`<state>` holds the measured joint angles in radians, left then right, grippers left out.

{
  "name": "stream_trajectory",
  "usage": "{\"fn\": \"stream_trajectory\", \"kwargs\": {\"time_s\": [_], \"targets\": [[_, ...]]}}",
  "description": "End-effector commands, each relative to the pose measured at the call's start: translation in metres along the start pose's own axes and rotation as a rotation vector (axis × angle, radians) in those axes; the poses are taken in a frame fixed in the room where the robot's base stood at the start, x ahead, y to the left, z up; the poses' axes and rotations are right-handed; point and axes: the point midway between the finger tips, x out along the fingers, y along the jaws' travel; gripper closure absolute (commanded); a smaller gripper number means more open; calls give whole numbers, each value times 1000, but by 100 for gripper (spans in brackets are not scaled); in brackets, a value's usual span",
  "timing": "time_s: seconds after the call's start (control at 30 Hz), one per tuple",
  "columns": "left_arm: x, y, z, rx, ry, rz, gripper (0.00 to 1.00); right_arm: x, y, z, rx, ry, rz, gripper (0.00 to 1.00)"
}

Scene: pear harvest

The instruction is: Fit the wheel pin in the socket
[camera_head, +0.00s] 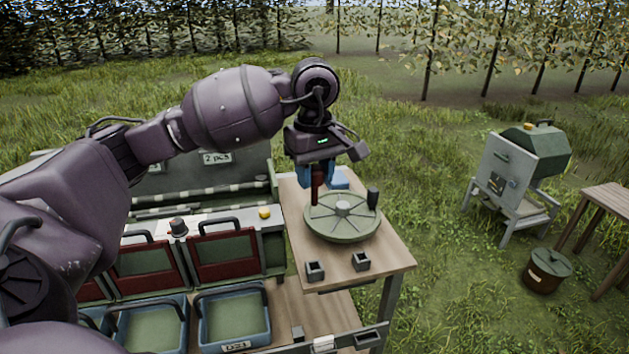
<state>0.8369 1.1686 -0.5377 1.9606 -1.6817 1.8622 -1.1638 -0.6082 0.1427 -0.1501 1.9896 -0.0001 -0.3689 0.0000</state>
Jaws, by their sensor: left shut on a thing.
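The round green wheel (343,230) lies flat on the wooden side table. It has spokes and a pale hub (343,207). A short dark peg (373,197) stands at its right rim. My left gripper (317,180), with blue fingers pointing down, is over the wheel's rear left rim. It is shut on a dark red upright pin (315,194), whose lower end meets or overlaps the rim. I cannot tell whether the pin sits in a socket there. Two small dark square holders (315,270) (361,262) stand in front of the wheel. My right gripper is out of view.
Red-fronted bins (223,255) and blue trays (236,312) stand left of the table (392,258). A green-grey machine (520,165) and lidded pot (546,270) stand on the grass at right.

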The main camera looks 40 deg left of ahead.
Motion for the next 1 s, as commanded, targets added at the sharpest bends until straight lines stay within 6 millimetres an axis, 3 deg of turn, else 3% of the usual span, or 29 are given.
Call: {"fn": "stream_trajectory", "kwargs": {"time_s": [1.0], "targets": [[-51,0,0,0,2,2,88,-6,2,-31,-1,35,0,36]]}}
